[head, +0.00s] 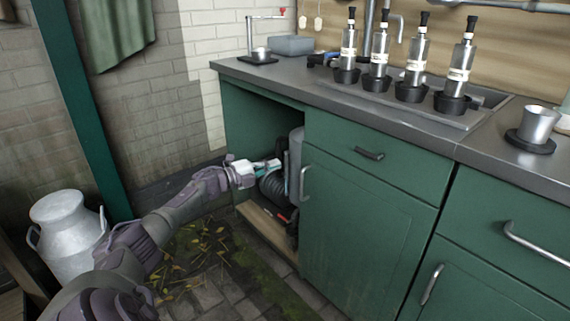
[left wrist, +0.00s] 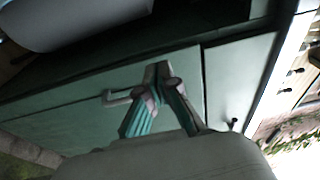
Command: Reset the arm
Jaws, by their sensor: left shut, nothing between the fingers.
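My left arm reaches in from the left in the head view. Its gripper (head: 272,165) is at the open compartment at the left end of the green cabinet (head: 365,215). In the left wrist view its two fingers (left wrist: 158,72) come together at the tips, shut and empty. A green cabinet front with a light handle (left wrist: 117,97) shows behind them. My right gripper is not in view.
A grey cylinder (head: 296,165) and a dark coiled hose (head: 272,188) are in the compartment. A metal milk can (head: 68,235) stands at left. The counter (head: 300,88) holds several bottles (head: 380,55) and a metal cup (head: 537,125). Stone floor (head: 215,285) lies below.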

